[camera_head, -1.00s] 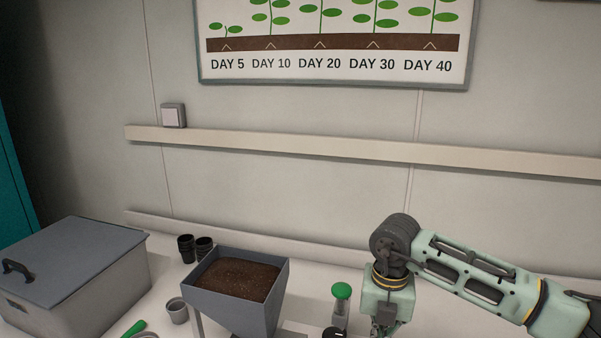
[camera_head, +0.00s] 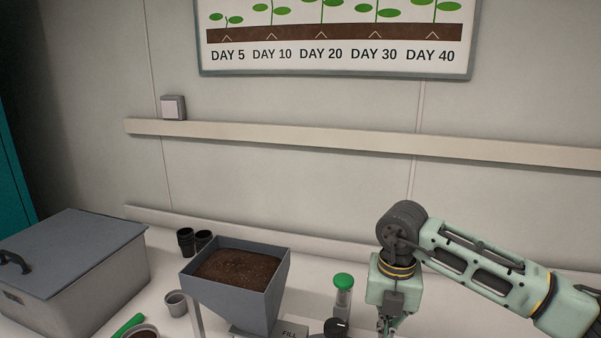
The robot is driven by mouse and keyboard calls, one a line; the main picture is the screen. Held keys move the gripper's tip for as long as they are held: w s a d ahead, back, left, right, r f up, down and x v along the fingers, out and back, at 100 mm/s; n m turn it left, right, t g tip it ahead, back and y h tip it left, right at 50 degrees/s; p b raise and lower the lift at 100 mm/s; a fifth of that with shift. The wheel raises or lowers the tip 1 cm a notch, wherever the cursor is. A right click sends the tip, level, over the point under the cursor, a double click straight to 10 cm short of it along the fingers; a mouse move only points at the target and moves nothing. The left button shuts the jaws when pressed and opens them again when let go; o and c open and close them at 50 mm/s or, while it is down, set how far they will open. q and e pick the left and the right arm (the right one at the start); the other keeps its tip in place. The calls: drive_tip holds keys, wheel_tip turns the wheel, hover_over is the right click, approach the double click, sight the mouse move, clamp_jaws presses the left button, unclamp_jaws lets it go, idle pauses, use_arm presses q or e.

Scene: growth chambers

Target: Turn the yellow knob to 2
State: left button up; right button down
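No yellow knob shows in this view. A black knob with a white mark (camera_head: 337,327) sits at the bottom edge, right of the hopper and just in front of a clear container with a green lid (camera_head: 343,292). My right arm comes in from the right, and its gripper (camera_head: 387,328) points down, a little right of the black knob and apart from it. Its fingertips run into the bottom edge of the picture, so their opening is not clear. My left gripper is out of view.
A grey hopper of soil (camera_head: 278,279) stands left of the knob, above a panel marked FILL (camera_head: 291,333). Black pots (camera_head: 186,240), a grey pot (camera_head: 176,303), a green-handled tool (camera_head: 128,325) and a lidded grey box (camera_head: 95,292) are further left. The wall is behind.

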drive_tip(key=shift+s+d+f, duration=0.1)
drive_tip(key=shift+s+f, duration=0.1)
drive_tip(key=shift+f, duration=0.25)
drive_tip(key=shift+w, duration=0.35)
drive_tip(key=shift+w+r, duration=0.2)
drive_tip(key=shift+r, duration=0.2)
wheel_tip(320, 180, up, 6)
drive_tip(key=p, duration=0.3)
drive_tip(key=shift+d+f, duration=0.15)
